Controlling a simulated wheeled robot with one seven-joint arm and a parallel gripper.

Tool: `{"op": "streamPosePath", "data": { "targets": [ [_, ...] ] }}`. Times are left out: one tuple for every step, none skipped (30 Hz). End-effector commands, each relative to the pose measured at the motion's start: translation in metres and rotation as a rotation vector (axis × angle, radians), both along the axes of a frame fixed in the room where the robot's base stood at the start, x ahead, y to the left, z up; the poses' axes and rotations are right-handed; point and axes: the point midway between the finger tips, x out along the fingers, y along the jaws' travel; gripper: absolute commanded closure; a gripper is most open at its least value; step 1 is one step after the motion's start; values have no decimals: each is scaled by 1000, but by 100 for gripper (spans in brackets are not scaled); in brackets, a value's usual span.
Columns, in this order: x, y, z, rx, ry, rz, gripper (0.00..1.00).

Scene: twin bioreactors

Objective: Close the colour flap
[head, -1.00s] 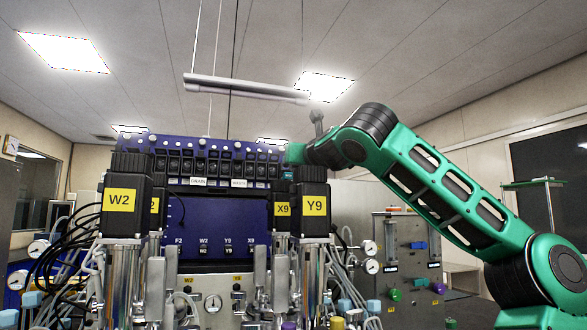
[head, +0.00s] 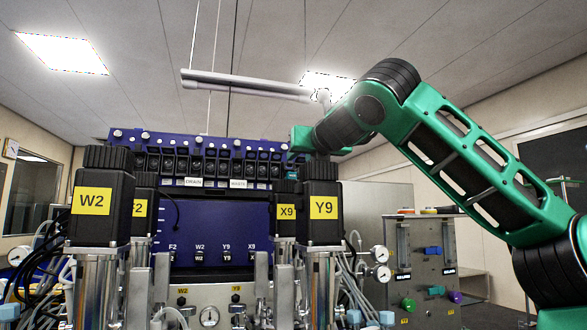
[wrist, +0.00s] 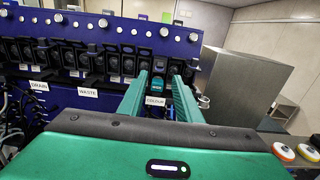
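The colour flap (wrist: 158,86) shows in the wrist view above the white COLOUR label (wrist: 155,101), near the right end of a row of black flaps on the blue panel. A teal patch shows in its opening; I cannot tell its exact angle. My gripper (wrist: 160,77) has its two teal fingers apart, one to each side of the flap's place, with nothing seen held between them. Whether the fingertips touch the panel is unclear. In the head view my gripper (head: 299,140) is at the panel's right end, its fingers mostly hidden.
The blue panel (head: 212,222) stands behind tall black-capped units labelled W2 (head: 100,205) and Y9 (head: 321,207). A grey box (wrist: 243,90) stands right of the panel. A grey stand with coloured knobs (head: 425,265) is at right. A metal bar (head: 245,86) hangs overhead.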

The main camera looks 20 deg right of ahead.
Motion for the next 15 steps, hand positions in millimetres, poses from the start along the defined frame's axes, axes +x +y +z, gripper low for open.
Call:
{"op": "streamPosePath", "data": {
  "targets": [
    [8,1,0,2,0,1,69],
    [12,1,0,2,0,2,69],
    [18,1,0,3,1,2,69],
    [23,1,0,3,1,2,69],
    [27,1,0,2,0,2,69],
    [33,2,0,1,0,2,69],
    [37,1,0,2,0,2,69],
    [41,1,0,3,0,2,69],
    [46,2,0,3,0,4,69],
    [50,1,0,2,0,2,69],
    [53,2,0,2,0,3,69],
    [58,1,0,1,0,2,69],
    [62,2,0,2,0,2,69],
    [65,2,1,3,-1,3,69],
    [69,1,1,2,-1,2,69]
  ]
}}
